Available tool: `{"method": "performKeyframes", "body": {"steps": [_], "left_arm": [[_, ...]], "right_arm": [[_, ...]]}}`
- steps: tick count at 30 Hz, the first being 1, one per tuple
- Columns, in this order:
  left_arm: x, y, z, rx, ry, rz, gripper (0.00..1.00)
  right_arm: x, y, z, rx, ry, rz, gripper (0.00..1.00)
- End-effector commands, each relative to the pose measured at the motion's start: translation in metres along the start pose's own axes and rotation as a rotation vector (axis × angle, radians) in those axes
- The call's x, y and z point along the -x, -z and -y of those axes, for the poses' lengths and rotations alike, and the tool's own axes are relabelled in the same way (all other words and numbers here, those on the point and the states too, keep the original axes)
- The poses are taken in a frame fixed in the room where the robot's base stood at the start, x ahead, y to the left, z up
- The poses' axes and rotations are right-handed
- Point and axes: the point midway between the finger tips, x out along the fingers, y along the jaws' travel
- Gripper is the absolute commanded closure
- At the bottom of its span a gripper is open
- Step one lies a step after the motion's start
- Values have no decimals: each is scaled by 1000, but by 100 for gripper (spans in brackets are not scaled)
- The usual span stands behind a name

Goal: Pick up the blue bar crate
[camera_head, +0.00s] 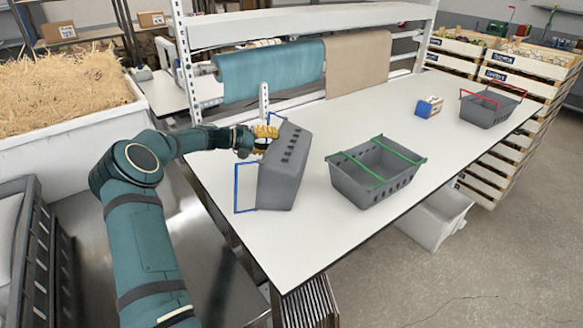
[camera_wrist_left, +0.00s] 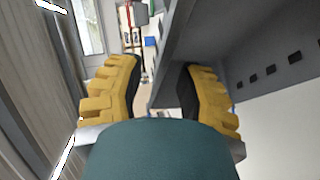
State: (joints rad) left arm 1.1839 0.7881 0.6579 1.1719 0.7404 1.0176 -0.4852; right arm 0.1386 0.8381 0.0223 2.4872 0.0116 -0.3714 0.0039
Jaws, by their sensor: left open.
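The blue bar crate (camera_head: 284,168) is a grey crate tipped up on the white table, with one blue bar (camera_head: 244,187) sticking out at its left and another at its top. My left gripper (camera_head: 265,138), with yellow fingers, is at the crate's upper left edge. In the left wrist view the fingers (camera_wrist_left: 160,88) stand apart, and the grey crate wall (camera_wrist_left: 235,45) reaches in between them from the upper right. I cannot tell whether either finger touches it. My right gripper is in neither view.
A grey crate with green bars (camera_head: 374,172) stands right of the blue bar crate. A red-bar crate (camera_head: 490,106) and a small blue box (camera_head: 429,107) are farther right. A rack with teal (camera_head: 268,72) and tan rolls (camera_head: 357,62) lines the table's back. The table front is clear.

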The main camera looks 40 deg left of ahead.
Motion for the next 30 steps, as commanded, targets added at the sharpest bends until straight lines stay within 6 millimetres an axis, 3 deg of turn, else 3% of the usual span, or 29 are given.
{"method": "performKeyframes", "body": {"steps": [5, 13, 16, 30], "left_arm": [[-25, -1, 0, 0, 0, 2, 64], [-28, -1, 1, 0, 1, 0, 65], [-28, -1, 1, 0, 1, 0, 100], [-28, 0, 0, -1, -1, 0, 100]], "right_arm": [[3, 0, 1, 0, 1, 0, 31], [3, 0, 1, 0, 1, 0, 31], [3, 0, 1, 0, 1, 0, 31], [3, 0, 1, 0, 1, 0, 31]]}}
